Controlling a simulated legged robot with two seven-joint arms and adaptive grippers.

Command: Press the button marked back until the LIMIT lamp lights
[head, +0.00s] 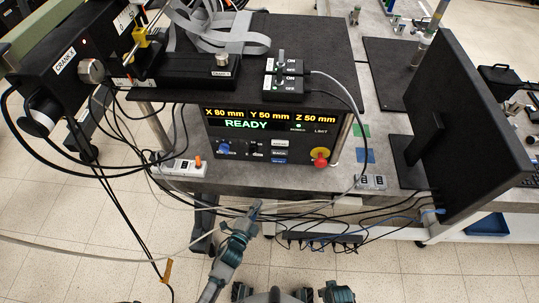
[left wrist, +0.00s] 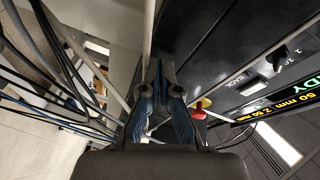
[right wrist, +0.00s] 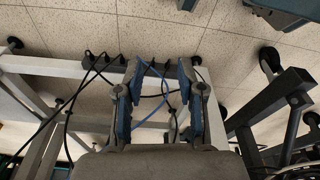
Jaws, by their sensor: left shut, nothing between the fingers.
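The control box (head: 240,148) stands under the black shelf, its display (head: 262,120) reading X 80 mm, Y 50 mm, Z 50 mm and READY. The button marked BACK (head: 279,152) sits in a short column between a white button and a blue one. The BACK marking also shows in the left wrist view (left wrist: 237,80). The LIMIT lamp label (head: 321,131) is at upper right, with no lit lamp seen by it. My left gripper (head: 256,204) is shut and empty, below and in front of the panel, apart from the button. My right gripper (right wrist: 160,70) is open and empty, low before the table.
A red knob on yellow (head: 320,157) juts from the panel's lower right. A socket block with an orange switch (head: 185,167) lies left of the box. Cables hang along the table's front edge. A black monitor (head: 470,110) stands at right.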

